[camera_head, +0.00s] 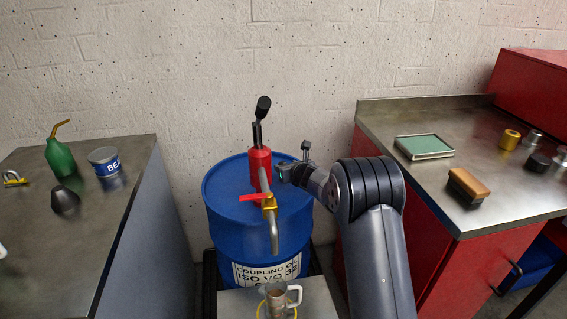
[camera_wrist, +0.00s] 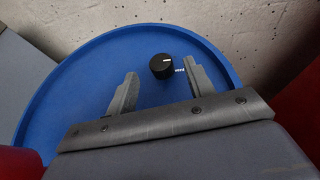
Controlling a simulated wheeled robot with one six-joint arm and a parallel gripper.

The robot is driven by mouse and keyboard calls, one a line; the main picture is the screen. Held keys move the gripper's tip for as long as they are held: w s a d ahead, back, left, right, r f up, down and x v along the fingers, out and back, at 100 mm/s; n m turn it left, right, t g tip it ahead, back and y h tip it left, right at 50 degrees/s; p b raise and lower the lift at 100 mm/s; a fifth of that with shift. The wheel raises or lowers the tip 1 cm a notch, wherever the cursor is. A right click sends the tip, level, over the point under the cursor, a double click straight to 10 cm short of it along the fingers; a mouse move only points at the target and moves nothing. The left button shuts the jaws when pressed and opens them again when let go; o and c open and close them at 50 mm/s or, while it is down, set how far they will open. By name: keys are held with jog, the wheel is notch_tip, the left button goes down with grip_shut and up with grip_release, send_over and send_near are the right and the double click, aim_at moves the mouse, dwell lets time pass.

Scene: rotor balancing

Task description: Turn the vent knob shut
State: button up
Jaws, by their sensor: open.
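The vent knob (camera_wrist: 161,66) is a small round black knob with a white line on its top. It sits on the blue drum lid (camera_wrist: 95,75), with a small white "vent" label just to its right. In the wrist view my gripper (camera_wrist: 162,74) is open and empty. Its two fingers are apart, with the knob in the gap near and just beyond the fingertips. In the head view my gripper (camera_head: 293,162) is over the right back part of the blue drum (camera_head: 222,215). I cannot make out the knob there.
A red hand pump (camera_head: 260,168) with a brass valve, red lever and spout stands on the drum, left of my gripper. A metal jug (camera_head: 276,300) stands in front. Benches flank the drum, the right one holding a green-topped tray (camera_head: 424,146) and a brush (camera_head: 467,186).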

jog(key=shift+p+x, duration=0.7)
jog(key=shift+x, duration=1.15)
jog(key=c, duration=1)
jog(key=shift+o, duration=0.2)
